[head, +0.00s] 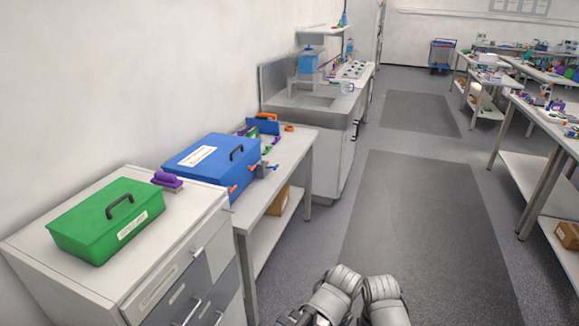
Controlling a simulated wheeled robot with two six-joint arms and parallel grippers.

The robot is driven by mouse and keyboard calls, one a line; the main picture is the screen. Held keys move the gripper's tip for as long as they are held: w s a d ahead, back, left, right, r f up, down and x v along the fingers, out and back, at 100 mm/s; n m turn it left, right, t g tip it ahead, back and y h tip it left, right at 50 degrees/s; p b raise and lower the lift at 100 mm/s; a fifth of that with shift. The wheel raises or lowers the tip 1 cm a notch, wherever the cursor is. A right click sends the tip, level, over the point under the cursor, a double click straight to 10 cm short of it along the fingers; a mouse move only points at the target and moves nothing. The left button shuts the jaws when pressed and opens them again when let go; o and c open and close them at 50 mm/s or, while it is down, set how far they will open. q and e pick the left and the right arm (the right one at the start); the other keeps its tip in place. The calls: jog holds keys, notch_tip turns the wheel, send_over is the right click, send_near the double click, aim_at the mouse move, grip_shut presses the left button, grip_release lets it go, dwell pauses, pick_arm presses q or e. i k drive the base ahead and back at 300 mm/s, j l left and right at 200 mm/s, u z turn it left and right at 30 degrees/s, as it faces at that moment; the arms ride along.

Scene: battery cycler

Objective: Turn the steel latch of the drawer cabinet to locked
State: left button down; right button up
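The drawer cabinet (222,240) is white with grey drawer fronts and stands at the lower left. A small pale metal piece (197,252) at the top of its front looks like the steel latch. It is too small to tell which way it is turned. Bar handles (193,312) show on the drawers below. Two grey rounded parts of my arms show at the bottom middle, to the right of the cabinet and apart from it. No gripper fingers are in view.
A green toolbox (85,232) and a purple-handled brush (167,180) sit on the cabinet top. A blue toolbox (205,165) stands on the bench (291,152) behind. A sink counter (341,125) is farther back. The grey floor mat (420,215) is clear; workbenches stand right.

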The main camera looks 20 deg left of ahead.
aim_at(197, 252)
jog(key=u, duration=1.45)
